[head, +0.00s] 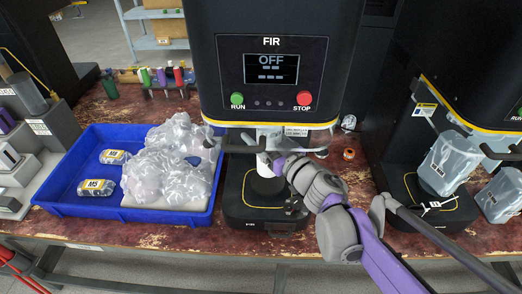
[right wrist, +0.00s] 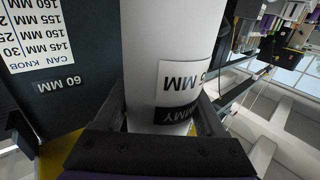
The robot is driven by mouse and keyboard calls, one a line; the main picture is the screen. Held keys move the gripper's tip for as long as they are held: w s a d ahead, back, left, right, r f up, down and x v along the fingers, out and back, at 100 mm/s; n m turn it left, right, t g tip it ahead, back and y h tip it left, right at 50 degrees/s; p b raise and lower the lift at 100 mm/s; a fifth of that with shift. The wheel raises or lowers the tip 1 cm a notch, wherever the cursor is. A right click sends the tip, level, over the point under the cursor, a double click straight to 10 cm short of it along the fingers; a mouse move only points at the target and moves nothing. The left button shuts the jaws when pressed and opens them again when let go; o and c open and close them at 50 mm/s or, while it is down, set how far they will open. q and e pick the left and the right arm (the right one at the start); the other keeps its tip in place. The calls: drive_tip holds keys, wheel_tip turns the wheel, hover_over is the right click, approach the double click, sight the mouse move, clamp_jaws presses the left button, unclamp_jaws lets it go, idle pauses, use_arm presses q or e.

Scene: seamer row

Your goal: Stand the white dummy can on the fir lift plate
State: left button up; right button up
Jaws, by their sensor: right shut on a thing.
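The white dummy can (head: 263,166) is upright inside the fir machine, directly above the dark round fir lift plate (head: 268,187). In the right wrist view the can (right wrist: 163,55) fills the middle, with a label reading MM and part of DUMMY. My right gripper (head: 278,166) comes in from the right and is shut on the can. The can's lower end is close to the plate; I cannot tell whether they touch. The can's top is partly hidden under the machine's head. My left gripper is not in view.
The fir machine (head: 271,25) has a panel reading OFF. Another machine with a pale wrapped container (head: 447,160) stands at right.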

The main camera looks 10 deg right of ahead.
wheel_tip(320, 180, down, 7)
drive_tip(key=w+b, duration=0.2)
drive_tip(key=shift+w+d, duration=0.15)
drive_tip(key=shift+d, duration=0.15)
drive_tip(key=shift+f, duration=0.2)
drive_tip(key=o, duration=1.5)
drive_tip(key=shift+o, duration=0.2)
